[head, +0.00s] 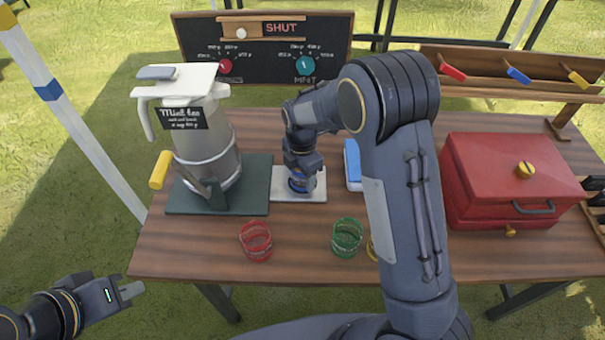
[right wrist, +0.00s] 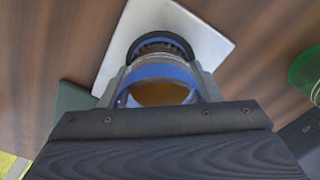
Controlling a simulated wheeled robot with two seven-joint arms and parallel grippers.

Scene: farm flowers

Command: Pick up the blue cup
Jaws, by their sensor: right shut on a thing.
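The blue cup (head: 297,185) stands on a pale square plate (head: 315,194) beside the urn, mostly hidden by my right gripper (head: 303,180). In the right wrist view the blue cup (right wrist: 165,72) sits between the fingers of my right gripper (right wrist: 163,85), and brown liquid shows inside it. The right gripper is shut on the cup from above. The cup looks upright over the pale plate (right wrist: 207,38); I cannot tell whether it touches it. My left gripper (head: 128,292) is off the table at the lower left, empty, with its fingers apart.
A large urn (head: 205,150) with a yellow-handled tap stands left on a dark green base (head: 255,172). A red cup (head: 256,241) and a green cup (head: 347,238) stand in front. A blue-and-white item (head: 352,165) and a red box (head: 505,180) are to the right.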

